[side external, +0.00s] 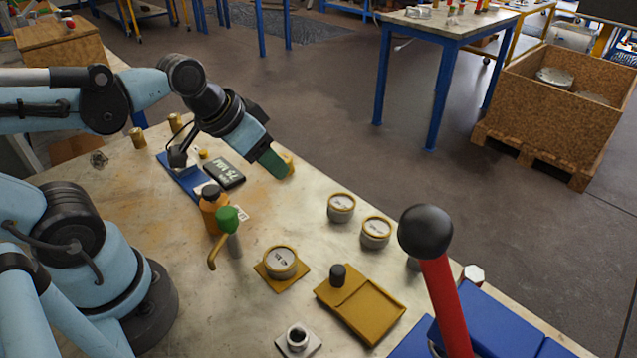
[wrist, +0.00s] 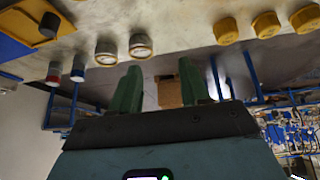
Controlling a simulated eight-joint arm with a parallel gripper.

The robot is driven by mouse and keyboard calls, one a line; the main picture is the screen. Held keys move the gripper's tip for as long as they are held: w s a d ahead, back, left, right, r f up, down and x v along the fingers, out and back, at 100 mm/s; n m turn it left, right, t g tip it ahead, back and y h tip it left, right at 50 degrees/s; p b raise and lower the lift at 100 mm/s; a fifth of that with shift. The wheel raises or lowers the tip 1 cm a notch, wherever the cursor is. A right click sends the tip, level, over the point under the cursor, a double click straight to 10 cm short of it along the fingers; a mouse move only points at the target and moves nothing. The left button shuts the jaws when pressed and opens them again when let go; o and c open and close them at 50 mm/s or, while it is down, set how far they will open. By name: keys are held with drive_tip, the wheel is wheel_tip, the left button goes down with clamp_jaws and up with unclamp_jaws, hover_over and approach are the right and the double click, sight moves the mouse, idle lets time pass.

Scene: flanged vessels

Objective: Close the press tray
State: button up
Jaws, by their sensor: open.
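The yellow-brown press tray (side external: 375,312) lies at the front right of the table, beside the blue press (side external: 500,325). It has a short black knob (side external: 338,274) at its left end. The tray stands out from the blue body, and I cannot see how they join. The tray also shows at the top left of the wrist view (wrist: 22,14), with blue beside it. My gripper (wrist: 160,66) is open and empty, with its green fingers apart. In the side view my gripper (side external: 270,162) is above the far table edge, well away from the tray.
A red lever (side external: 446,300) with a black ball rises in front of the press. Flanged vessels (side external: 341,207) stand near the tray, one on a yellow plate (side external: 283,285). An orange bottle (side external: 211,212) and a green-topped tool (side external: 229,220) stand nearer my arm.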

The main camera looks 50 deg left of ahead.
drive_tip(key=d+m+g+h, duration=0.1)
drive_tip(key=d+f+m+g+h, duration=0.1)
drive_tip(key=m+g+h, duration=0.1)
drive_tip(key=shift+w+d+f, duration=0.15)
drive_tip(key=shift+d+f, duration=0.05)
drive_tip(key=shift+d, duration=0.05)
drive_tip(key=c, duration=0.7)
drive_tip(key=shift+w+d+m+g+h, duration=0.1)
drive_tip(key=shift+d+m+g+h, duration=0.3)
drive_tip(key=shift+h, duration=0.3)
clamp_jaws()
drive_tip(key=d+f, duration=0.2)
drive_tip(key=d+f+m+h, duration=0.1)
drive_tip(key=d+f, duration=0.1)
drive_tip(key=f, duration=0.1)
drive_tip(key=w+d+f+m+g+h, duration=0.1)
drive_tip(key=d+f, duration=0.1)
drive_tip(key=shift+w+d+f, duration=0.1)
drive_tip(key=shift+d+f, duration=0.05)
drive_tip(key=shift+d, duration=0.2)
drive_tip(key=d, duration=0.2)
drive_tip(key=s, duration=0.1)
drive_tip(key=shift+s+d+f, duration=0.1)
drive_tip(key=shift+d+f, duration=0.2)
drive_tip(key=shift+d, duration=0.1)
drive_tip(key=shift+s+d, duration=0.3)
drive_tip(key=shift+d, duration=0.25)
hover_over(384, 315)
